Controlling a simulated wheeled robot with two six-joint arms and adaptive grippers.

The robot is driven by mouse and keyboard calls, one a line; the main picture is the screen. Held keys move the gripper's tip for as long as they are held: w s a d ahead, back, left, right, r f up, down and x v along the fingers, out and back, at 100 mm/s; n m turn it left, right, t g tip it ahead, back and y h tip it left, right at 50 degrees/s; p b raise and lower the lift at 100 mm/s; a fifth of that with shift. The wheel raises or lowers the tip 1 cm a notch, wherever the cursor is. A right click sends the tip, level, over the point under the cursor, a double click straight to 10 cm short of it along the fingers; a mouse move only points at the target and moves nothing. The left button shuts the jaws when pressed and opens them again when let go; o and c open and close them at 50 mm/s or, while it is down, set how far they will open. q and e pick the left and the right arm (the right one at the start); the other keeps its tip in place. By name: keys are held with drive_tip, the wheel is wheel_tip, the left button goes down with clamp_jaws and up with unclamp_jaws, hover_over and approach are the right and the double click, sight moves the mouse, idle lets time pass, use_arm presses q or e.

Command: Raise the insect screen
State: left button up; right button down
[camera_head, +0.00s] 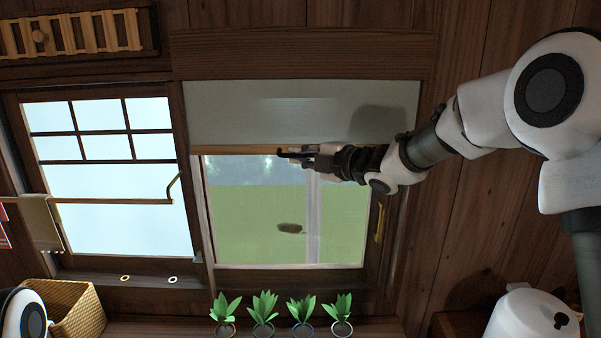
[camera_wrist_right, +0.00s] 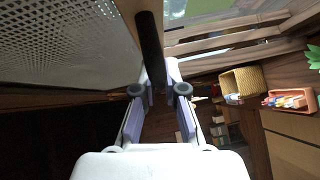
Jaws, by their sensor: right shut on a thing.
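The insect screen (camera_head: 300,108) is a pale grey mesh panel that covers the upper part of the right-hand window. Its wooden bottom bar (camera_head: 238,150) runs level across the window, with open view of green below it. My right gripper (camera_head: 318,160) is at this bar, near its middle, shut on the screen's dark handle (camera_head: 287,154). In the right wrist view the dark handle (camera_wrist_right: 150,50) runs up from between the fingers (camera_wrist_right: 160,91), with the mesh (camera_wrist_right: 62,42) on the left. My left gripper is not in view.
A left window (camera_head: 85,195) has a rail and hanging cloth (camera_head: 40,225) before it. Several potted plants (camera_head: 264,310) line the ledge below. A woven basket (camera_head: 78,308) is at lower left, a white lidded pot (camera_head: 532,315) at lower right.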

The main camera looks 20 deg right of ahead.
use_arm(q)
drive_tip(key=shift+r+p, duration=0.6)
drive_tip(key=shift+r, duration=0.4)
use_arm(e)
drive_tip(key=shift+r, duration=1.75)
drive_tip(key=c, duration=1.2)
unclamp_jaws()
drive_tip(key=v, duration=1.1)
drive_tip(key=shift+s+d, duration=0.1)
drive_tip(key=shift+s, duration=0.25)
